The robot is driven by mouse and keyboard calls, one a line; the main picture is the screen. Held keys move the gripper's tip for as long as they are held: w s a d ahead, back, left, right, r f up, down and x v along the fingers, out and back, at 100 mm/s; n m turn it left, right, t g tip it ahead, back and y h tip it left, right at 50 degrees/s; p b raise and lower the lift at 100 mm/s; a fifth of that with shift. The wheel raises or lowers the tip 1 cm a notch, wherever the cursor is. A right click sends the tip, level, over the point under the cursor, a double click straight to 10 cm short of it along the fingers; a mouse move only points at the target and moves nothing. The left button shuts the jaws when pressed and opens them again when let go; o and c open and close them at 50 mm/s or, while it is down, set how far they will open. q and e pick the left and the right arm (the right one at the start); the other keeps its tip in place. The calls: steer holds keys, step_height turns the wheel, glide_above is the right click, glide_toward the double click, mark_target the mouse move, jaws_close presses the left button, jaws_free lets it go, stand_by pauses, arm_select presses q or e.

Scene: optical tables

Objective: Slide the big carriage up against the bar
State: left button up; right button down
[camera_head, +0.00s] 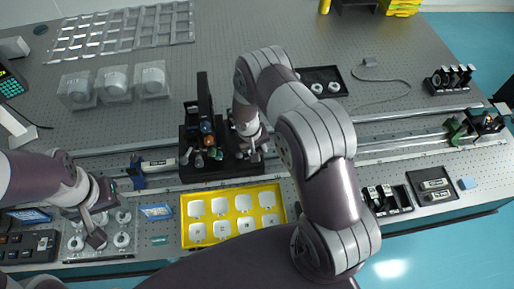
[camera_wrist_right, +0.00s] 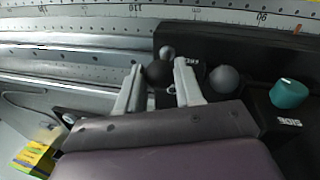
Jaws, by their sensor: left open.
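The big carriage (camera_head: 215,172) is a wide black block with a tall dark plate, astride the long rails left of centre in the head view. It carries several knobs and coloured parts. My right gripper (camera_head: 252,150) reaches down to its right part. In the right wrist view, the right gripper's fingers (camera_wrist_right: 158,82) stand on either side of a black ball knob (camera_wrist_right: 158,73); whether they press on it I cannot tell. My left gripper (camera_head: 97,218) is open above the lower left trays. Which part is the bar is unclear; a blue piece (camera_head: 138,172) sits on the rail to the left.
A yellow tray (camera_head: 184,222) lies in front of the carriage. A green and black mount (camera_head: 458,130) stands at the rails' right end. Clear boxes (camera_head: 115,82) stand behind, left. A teal knob (camera_wrist_right: 289,93) and a grey ball (camera_wrist_right: 224,79) are beside my right gripper.

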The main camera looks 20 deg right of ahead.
steer(key=shift+w+a+f+b, duration=0.2)
steer(key=shift+a+b, duration=0.35)
steer(key=shift+b, duration=0.35)
steer(key=shift+a+r, duration=0.1)
steer(key=shift+r, duration=0.15)
steer(key=shift+a, duration=0.1)
steer(key=c, duration=0.8)
jaws_free()
steer(key=shift+o, duration=0.2)
steer(key=shift+s, duration=0.1)
steer(key=shift+r, duration=0.15)
step_height(320, 180, up, 12)
steer(key=a+b, duration=0.2)
steer(key=b, duration=0.1)
steer(key=shift+a+r, duration=0.15)
steer(key=shift+a, duration=0.1)
